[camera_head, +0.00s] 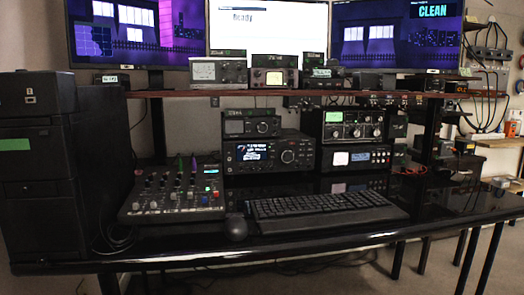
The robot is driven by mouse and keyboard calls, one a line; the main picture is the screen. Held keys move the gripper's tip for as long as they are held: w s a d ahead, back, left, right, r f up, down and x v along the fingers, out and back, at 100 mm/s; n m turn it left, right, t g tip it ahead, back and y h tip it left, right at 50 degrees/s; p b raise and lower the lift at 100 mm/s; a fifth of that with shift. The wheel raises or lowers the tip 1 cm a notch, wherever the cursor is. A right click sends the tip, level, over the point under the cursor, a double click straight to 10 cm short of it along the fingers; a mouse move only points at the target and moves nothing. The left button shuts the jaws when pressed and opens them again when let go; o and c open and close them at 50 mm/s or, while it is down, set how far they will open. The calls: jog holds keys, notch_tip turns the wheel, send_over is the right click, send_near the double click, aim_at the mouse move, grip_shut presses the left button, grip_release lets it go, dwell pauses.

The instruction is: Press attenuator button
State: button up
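Radio units stand in the middle of a glossy black desk (300,228), under a shelf. A transceiver (268,152) with a lit blue display and a large round knob stands at the centre. A smaller unit (250,124) sits on top of it. To the right, a knobbed unit with a green display (352,125) sits above a unit with a white screen and a row of small buttons (355,158). Labels are too small to read, so I cannot tell which button is the attenuator. My gripper is not in view.
A mixer (175,192), a mouse (236,228) and a keyboard (325,208) lie in front of the radios. A black printer (30,150) stands at the left. The shelf (300,93) overhangs the radios. Monitors (268,35) hang above. Floor shows below the desk.

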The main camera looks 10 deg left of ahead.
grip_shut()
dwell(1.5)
